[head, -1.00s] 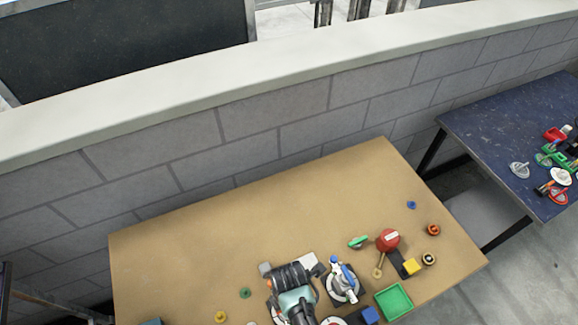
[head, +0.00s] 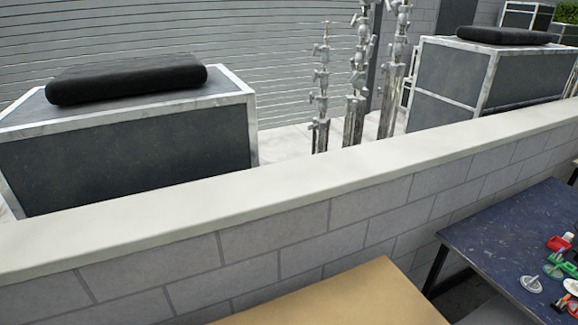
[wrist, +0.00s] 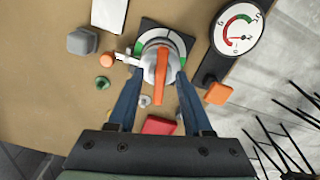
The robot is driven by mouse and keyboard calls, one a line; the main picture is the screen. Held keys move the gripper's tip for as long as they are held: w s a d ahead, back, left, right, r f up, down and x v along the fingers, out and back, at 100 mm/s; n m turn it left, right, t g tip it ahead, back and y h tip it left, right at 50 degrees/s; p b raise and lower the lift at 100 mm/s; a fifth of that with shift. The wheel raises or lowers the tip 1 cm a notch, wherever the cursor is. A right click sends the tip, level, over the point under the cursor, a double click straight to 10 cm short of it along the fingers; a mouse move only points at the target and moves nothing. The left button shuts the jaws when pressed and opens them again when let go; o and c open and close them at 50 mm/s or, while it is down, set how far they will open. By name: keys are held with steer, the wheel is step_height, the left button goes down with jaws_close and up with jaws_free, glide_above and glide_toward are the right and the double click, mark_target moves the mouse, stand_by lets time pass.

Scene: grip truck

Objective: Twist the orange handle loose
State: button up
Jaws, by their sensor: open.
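In the wrist view the orange handle (wrist: 160,76) is a narrow bar on a round grey and silver fitting. The fitting sits on a dark square plate (wrist: 152,24) with green and white markings. My gripper (wrist: 160,78) is open, with one blue finger on each side of the handle. I cannot tell whether either finger touches it. The handle points back toward the gripper's palm. The head view does not show the handle or my gripper.
In the wrist view a round gauge (wrist: 236,40) and an orange block (wrist: 217,93) lie right of the handle. A grey knob (wrist: 82,41) is at left, and a red block (wrist: 159,125) lies below. The head view shows the tan table (head: 345,300), the block wall (head: 250,272) and a blue table (head: 500,235).

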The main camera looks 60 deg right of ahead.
steer(key=shift+r+p, duration=2.85)
steer(key=shift+r, duration=0.4)
